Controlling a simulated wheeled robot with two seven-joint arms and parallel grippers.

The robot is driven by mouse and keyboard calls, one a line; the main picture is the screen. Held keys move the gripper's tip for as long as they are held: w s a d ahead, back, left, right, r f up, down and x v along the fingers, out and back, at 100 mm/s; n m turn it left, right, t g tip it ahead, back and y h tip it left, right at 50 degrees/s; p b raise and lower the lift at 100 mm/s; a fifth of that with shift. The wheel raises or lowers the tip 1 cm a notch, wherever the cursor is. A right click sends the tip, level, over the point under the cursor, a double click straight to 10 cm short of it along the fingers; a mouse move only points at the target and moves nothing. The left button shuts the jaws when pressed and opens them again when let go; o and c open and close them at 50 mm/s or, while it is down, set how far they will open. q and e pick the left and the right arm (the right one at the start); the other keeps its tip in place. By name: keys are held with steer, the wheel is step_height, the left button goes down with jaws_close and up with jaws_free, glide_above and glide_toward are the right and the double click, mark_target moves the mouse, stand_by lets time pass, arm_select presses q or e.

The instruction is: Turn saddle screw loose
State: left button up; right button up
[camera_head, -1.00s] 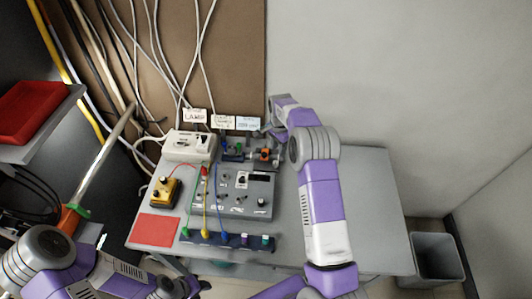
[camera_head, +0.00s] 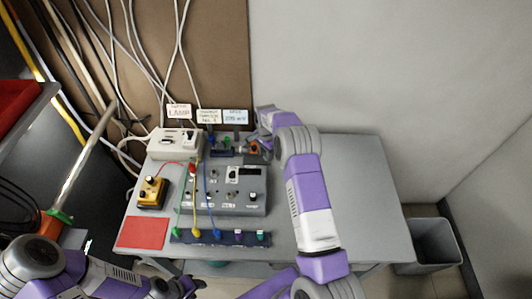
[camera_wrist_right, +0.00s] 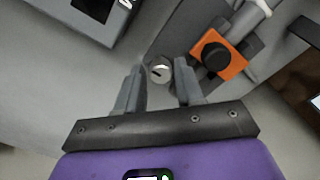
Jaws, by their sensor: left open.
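The saddle screw (camera_wrist_right: 159,70) is a small round silver head with a dark slot, seen in the right wrist view. My right gripper (camera_wrist_right: 160,72) is open, with one finger on each side of the screw head; I cannot tell whether either finger touches it. An orange block with a black knob (camera_wrist_right: 235,67) sits to the right of the screw; it also shows in the head view (camera_head: 254,149), partly behind my right wrist. My left gripper (camera_head: 184,287) is low at the bottom edge of the head view, partly cut off, away from the screw.
The grey table (camera_head: 365,190) is clear on its right side. A grey control box (camera_head: 240,200) with coloured cables, a yellow box (camera_head: 152,192), a white device (camera_head: 172,145) and a red sheet (camera_head: 143,232) stand on the left. Label cards (camera_head: 208,116) stand behind.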

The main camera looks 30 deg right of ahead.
jaws_close()
